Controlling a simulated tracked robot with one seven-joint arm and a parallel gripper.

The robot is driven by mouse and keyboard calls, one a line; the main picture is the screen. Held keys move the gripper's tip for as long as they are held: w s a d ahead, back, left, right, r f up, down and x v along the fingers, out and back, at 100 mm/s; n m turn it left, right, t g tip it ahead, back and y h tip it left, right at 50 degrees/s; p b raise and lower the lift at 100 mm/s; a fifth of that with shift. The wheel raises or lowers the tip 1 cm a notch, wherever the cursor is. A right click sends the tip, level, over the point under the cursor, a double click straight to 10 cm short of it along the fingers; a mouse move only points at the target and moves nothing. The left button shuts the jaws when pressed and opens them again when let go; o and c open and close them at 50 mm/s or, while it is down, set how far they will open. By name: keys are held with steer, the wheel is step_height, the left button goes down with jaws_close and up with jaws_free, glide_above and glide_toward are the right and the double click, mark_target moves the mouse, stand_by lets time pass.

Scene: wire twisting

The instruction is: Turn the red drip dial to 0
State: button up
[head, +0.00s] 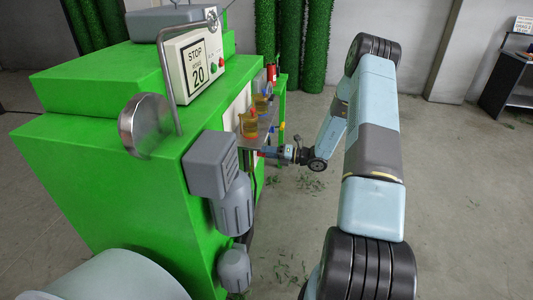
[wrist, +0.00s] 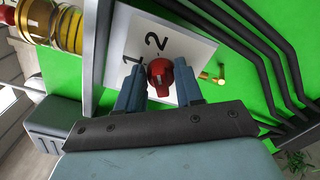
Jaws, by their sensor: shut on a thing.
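The red dial (wrist: 160,76) shows in the wrist view, in front of a white plate (wrist: 178,45) marked with the digits 1 and 2. My gripper (wrist: 160,88) has a blue finger on each side of the dial and is shut on it. A 0 mark is not visible. In the head view my gripper (head: 262,153) is small, at the side of the green machine (head: 105,185); the dial cannot be made out clearly there.
A yellow oil cup (wrist: 68,28) stands close to the left of the plate in the wrist view, and brass fittings (wrist: 212,77) are to the right. Black bars (wrist: 245,50) run along the right. In the head view, grey motors (head: 232,205) stick out from the machine; open floor lies right.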

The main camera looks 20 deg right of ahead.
steer(key=n, duration=1.2)
steer(key=shift+s, duration=0.25)
steer(key=n, duration=0.6)
steer(key=shift+s+a+n, duration=0.15)
steer(key=shift+n, duration=0.15)
steer(key=n, duration=0.4)
steer(key=shift+s+f+n, duration=0.1)
steer(key=shift+f+n, duration=0.1)
steer(key=shift+n, duration=0.2)
steer(key=shift+s+a, duration=0.1)
steer(key=o, duration=1)
steer(key=shift+r, duration=0.1)
steer(key=v, duration=1.3)
steer(key=shift+d, duration=0.35)
